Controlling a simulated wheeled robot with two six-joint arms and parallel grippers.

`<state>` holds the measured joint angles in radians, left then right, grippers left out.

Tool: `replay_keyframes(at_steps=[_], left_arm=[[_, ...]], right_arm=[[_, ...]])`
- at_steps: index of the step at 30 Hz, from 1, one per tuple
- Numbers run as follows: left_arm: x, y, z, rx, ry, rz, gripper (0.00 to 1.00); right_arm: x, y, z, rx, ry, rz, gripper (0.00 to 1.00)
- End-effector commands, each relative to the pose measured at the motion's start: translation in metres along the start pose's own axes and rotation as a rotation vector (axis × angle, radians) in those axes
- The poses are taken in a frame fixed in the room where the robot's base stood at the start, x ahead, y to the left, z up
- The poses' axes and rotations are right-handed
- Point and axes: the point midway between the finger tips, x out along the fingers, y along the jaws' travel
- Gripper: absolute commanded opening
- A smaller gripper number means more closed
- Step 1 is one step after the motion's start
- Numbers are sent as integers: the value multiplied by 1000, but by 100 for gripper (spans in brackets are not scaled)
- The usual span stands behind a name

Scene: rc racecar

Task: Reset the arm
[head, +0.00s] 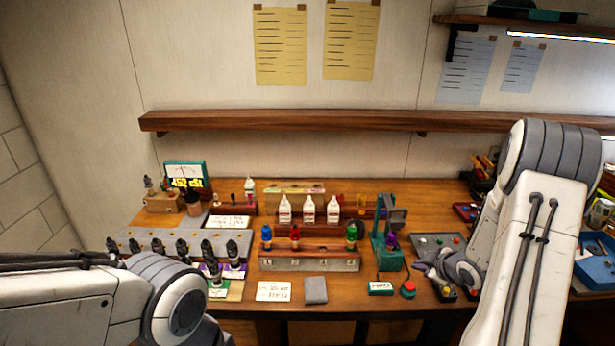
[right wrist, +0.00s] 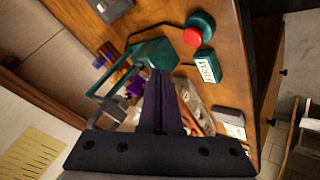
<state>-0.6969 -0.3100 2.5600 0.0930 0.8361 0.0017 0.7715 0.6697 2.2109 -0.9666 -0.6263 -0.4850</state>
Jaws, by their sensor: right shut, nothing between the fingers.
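My right arm reaches in from the right in the head view, over the right part of the wooden bench (head: 340,294). My right gripper (head: 424,268) is small and dark there, left of its wrist and near the grey panel. In the right wrist view its fingers (right wrist: 161,90) are together with nothing between them. They stand out in front of the green stand (right wrist: 150,50), which also shows in the head view (head: 386,252). My left arm shows at the lower left with its elbow joint in view, but its gripper is not visible.
A red button (head: 408,289) and a small green labelled box (head: 380,288) lie near the front edge. A rack (head: 310,264) with coloured bottles stands mid-bench, white bottles (head: 309,210) behind it. A grey rail (head: 160,241) of black-topped items is left. A blue bin (head: 594,270) is right.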

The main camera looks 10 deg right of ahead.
Motion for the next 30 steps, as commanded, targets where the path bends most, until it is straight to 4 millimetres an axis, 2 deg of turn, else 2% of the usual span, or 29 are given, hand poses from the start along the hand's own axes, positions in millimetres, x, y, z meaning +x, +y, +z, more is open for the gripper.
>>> replay_keyframes(at_steps=[2, 4, 8, 12, 14, 17, 18, 21, 24, 27, 30], left_arm=[[0, 0, 0, -1, 0, 0, 74], [2, 0, 0, -1, 0, 0, 74], [5, 0, 0, 0, 0, 0, 74], [9, -1, 0, 0, 0, 0, 74], [11, -1, 1, 0, 0, 0, 74], [14, -1, 1, 0, 0, 0, 74], [15, -1, 1, 0, 0, 0, 74], [17, -1, 1, 1, 0, 0, 74], [20, -1, 1, 1, 0, 0, 74], [21, -2, 1, 1, 0, 0, 74], [22, -2, 1, 1, 0, 0, 74]], right_arm=[[0, -1, -7, -3, -8, -5, 0], [0, -5, -24, -6, -27, -15, 0], [-6, -26, -78, -2, -94, -50, 0], [-33, -73, -143, 40, -180, -104, 0], [-50, -100, -165, 61, -214, -136, 0], [-86, -149, -194, 93, -266, -196, 0], [-102, -170, -202, 109, -288, -228, 0], [-148, -226, -214, 140, -345, -320, 0], [-196, -275, -212, 157, -407, -419, 0], [-236, -311, -203, 157, -464, -504, 0], [-264, -332, -193, 150, -510, -562, 0]])
